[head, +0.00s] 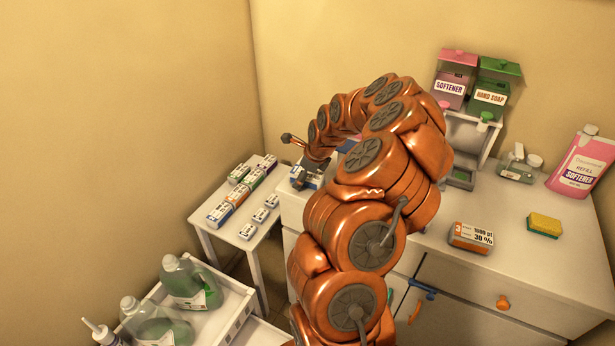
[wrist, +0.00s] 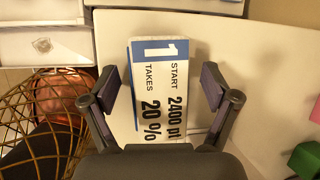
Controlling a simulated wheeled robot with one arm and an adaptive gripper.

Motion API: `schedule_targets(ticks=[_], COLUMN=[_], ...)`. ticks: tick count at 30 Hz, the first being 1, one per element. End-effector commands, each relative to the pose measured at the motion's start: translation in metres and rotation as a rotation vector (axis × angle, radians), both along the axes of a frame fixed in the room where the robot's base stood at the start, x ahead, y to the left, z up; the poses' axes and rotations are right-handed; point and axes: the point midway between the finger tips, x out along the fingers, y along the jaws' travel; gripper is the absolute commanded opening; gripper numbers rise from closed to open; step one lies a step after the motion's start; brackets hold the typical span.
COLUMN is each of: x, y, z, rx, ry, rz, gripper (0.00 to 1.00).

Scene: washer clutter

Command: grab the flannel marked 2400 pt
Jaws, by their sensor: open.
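The flannel marked 2400 pt (wrist: 160,88) is a folded block with a blue and white label reading "1 START TAKES 2400 pt 20 %". It lies on the white counter in the wrist view, between the two fingers of my gripper (wrist: 160,86). The fingers stand open on its left and right, with a gap on each side. In the head view my gripper (head: 303,178) is at the counter's left end, and only part of the flannel (head: 314,181) shows, because my arm hides the rest.
Another flannel, marked 1600 pt (head: 470,238), lies on the counter near a yellow-green sponge (head: 544,225). Dispensers (head: 470,90) and a pink softener pouch (head: 583,162) stand behind. A side table (head: 235,236) holds several small boxes. A wire basket (wrist: 45,110) is at lower left in the wrist view.

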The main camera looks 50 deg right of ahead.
Motion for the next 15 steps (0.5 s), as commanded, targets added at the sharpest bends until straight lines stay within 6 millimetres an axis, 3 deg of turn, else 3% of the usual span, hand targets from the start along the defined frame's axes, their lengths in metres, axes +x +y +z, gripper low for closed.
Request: schedule_targets(ticks=[4, 15], x=[0.0, -0.0002], y=[0.0, -0.0001], z=[-0.0001, -0.0001], rx=[0.0, 0.0], ry=[0.0, 0.0], rz=[0.0, 0.0], gripper=[0.86, 0.47])
